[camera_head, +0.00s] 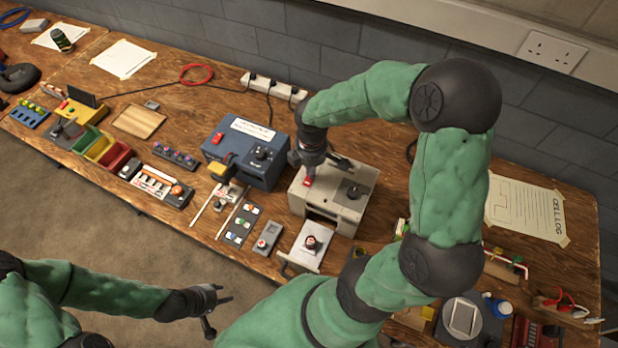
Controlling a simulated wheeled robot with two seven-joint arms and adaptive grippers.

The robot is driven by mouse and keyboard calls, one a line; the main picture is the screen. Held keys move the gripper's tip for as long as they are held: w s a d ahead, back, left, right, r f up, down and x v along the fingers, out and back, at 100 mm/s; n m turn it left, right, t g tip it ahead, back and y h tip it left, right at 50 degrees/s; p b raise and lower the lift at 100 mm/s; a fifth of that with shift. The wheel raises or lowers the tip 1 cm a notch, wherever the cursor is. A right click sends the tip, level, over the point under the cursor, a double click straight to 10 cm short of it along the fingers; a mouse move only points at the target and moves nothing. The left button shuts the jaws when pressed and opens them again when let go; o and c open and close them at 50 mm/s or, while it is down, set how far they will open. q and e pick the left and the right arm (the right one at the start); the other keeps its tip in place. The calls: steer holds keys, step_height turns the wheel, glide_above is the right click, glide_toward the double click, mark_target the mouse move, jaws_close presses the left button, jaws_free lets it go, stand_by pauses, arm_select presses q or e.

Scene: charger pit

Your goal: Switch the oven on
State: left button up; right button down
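A beige box-shaped appliance (336,212), which looks like the oven, stands on the bench with a dark slot in its front. It has a red switch (307,182) at the left of its top and a black knob (353,192) at the right. My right gripper (330,171) points down over the top with its fingers spread. One fingertip is at or just above the red switch; I cannot tell whether it touches. The switch's position is unclear. My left gripper (219,315) is open and empty, off the bench's front edge over the floor.
A blue box (246,153) with a red switch and knob stands just left of the beige one. A white tray (304,258) holding a small round piece lies in front. Small panels and bins line the front edge. My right arm covers much of the right side.

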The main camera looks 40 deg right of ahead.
steer(key=shift+f, duration=0.3)
steer(key=shift+r, duration=0.15)
steer(key=shift+r+p, duration=2.95)
steer(key=shift+r, duration=0.5)
steer(key=shift+f, duration=0.1)
